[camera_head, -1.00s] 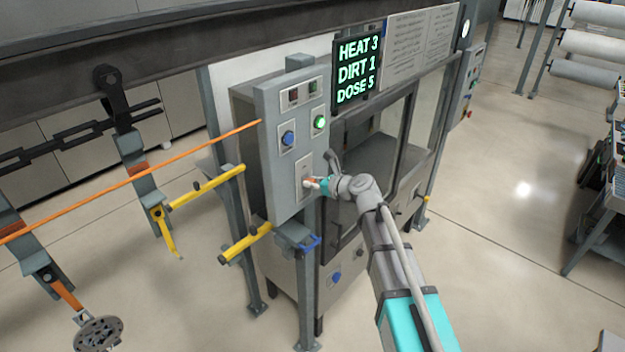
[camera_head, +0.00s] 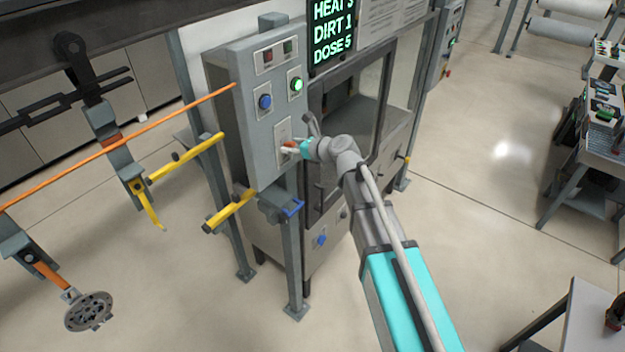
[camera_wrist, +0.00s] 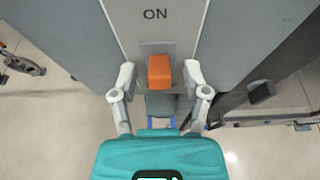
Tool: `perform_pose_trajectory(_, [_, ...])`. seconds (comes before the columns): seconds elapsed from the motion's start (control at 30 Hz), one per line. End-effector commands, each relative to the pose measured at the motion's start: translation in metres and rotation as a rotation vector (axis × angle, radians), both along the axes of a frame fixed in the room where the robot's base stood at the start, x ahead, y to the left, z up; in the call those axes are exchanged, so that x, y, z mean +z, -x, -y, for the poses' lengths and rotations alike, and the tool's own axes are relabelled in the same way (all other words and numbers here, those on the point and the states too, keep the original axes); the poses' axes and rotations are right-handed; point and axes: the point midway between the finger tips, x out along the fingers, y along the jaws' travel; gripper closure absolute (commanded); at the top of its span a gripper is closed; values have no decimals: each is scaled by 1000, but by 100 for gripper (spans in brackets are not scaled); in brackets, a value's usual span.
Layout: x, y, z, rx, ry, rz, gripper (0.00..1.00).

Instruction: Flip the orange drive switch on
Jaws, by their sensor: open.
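The orange drive switch (camera_wrist: 159,72) sits on a plate on the grey control box (camera_head: 252,150), below the word ON in the wrist view. In the head view the switch (camera_head: 289,144) is small and partly covered by my gripper (camera_head: 287,147). In the wrist view my gripper (camera_wrist: 159,80) is open, with one finger on each side of the switch. I see gaps between the fingers and the switch; whether the tips touch the plate I cannot tell.
The box also bears a blue button (camera_head: 265,102) and a lit green button (camera_head: 297,85). Yellow bars (camera_head: 185,160) stick out left of it. A display (camera_head: 333,30) reads HEAT 3, DIRT 1, DOSE 5. A round metal part (camera_head: 89,311) hangs at lower left.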

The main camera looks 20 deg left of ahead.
Motion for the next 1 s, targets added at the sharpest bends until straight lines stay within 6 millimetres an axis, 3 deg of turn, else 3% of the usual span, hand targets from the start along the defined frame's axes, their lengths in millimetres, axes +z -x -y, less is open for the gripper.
perform_pose_trajectory(1.0, [-16,1,1,0,-294,122,40])
